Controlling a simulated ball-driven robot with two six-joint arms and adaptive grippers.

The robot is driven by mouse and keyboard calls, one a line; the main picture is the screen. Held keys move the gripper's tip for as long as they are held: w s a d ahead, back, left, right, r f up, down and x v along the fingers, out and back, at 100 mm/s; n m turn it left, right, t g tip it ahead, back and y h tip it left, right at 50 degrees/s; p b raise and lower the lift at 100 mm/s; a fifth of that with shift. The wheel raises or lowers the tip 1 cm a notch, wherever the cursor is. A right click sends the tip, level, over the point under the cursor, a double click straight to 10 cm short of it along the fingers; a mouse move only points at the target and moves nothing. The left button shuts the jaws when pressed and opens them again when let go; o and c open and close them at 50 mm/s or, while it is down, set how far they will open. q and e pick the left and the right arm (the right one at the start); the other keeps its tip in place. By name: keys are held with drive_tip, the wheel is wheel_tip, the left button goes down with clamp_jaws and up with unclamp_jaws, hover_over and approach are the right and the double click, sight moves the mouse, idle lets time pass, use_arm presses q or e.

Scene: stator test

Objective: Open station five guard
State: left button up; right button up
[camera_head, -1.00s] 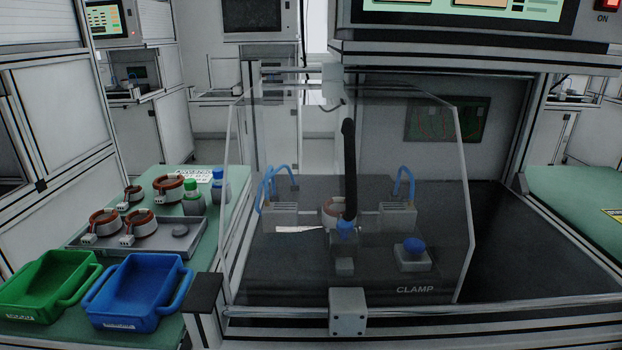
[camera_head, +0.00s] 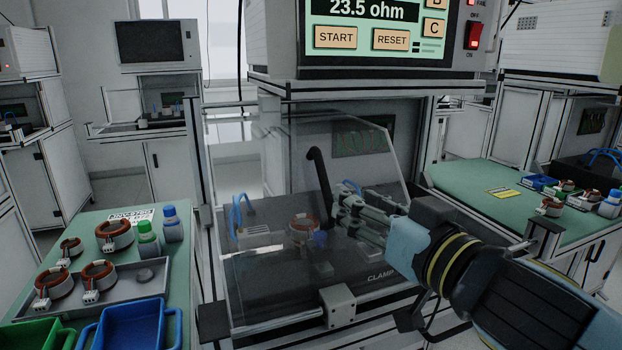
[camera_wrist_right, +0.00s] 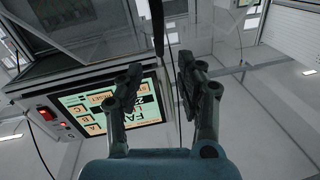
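The station guard (camera_head: 268,152) is a clear cover standing down over the clamp fixture in the head view. A curved black handle (camera_head: 318,172) rises along its front. My right gripper (camera_head: 346,211) reaches in from the right, with its fingertips close to the right of the handle; contact cannot be told. In the wrist view my right gripper (camera_wrist_right: 160,68) is open with a clear gap between its fingers. A dark upright bar (camera_wrist_right: 157,22), seemingly the handle, shows beyond the gap. Behind the guard are a copper-wound stator (camera_head: 303,224) and a blue button. My left gripper is out of view.
A tester screen (camera_head: 375,38) with START and RESET hangs above the guard. At left, a green table holds a grey tray (camera_head: 120,288) of stators, capped bottles, a green bin and a blue bin (camera_head: 135,325). Another green bench (camera_head: 470,185) stands at right.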

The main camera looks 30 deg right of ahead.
sight(326, 179)
drive_tip(key=w+p, duration=0.1)
drive_tip(key=w, duration=0.2)
drive_tip(key=w+p, duration=0.2)
drive_tip(key=w, duration=0.1)
drive_tip(key=w+d+p, duration=0.1)
drive_tip(key=w, duration=0.2)
drive_tip(key=shift+w+r, duration=0.2)
drive_tip(key=shift+w, duration=0.15)
drive_tip(key=shift+w+f+p, duration=0.15)
drive_tip(key=shift+w+p, duration=0.2)
drive_tip(key=shift+w, duration=0.2)
clamp_jaws()
